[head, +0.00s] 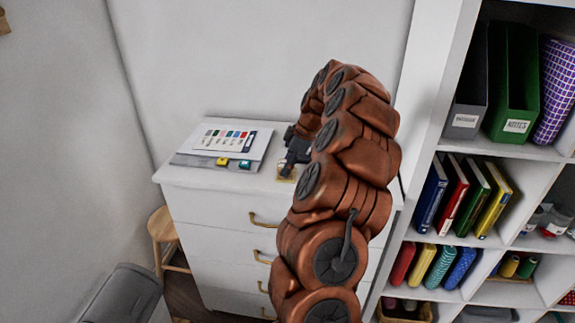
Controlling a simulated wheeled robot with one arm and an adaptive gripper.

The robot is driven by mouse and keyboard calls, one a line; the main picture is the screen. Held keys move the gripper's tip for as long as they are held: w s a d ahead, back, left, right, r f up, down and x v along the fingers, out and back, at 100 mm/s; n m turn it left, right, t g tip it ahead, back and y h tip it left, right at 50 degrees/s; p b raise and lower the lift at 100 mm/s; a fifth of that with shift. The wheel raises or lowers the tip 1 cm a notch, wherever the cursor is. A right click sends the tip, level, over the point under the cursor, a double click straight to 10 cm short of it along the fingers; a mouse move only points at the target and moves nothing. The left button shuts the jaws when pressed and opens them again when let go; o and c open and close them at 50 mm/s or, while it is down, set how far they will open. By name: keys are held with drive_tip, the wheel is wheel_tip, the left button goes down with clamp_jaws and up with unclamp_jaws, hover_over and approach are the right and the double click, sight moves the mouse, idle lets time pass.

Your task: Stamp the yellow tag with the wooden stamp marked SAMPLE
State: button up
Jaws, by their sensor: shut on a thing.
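My gripper (289,164) is dark and points down over the right part of the white cabinet top. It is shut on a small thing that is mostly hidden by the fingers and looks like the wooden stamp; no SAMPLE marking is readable. A small tan-yellow piece (286,176) shows right under the fingertips, near the front edge of the top. I cannot tell if it is the yellow tag or part of the held thing, nor whether the two touch. A small yellow block (221,161) and a teal block (245,164) lie to the left.
A white sheet with colour swatches (215,147) lies on the left of the white cabinet (215,205). My arm hides the cabinet's right side. Shelves with books and binders (465,190) stand at the right.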

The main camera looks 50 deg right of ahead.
drive_tip(key=shift+r, duration=3.5)
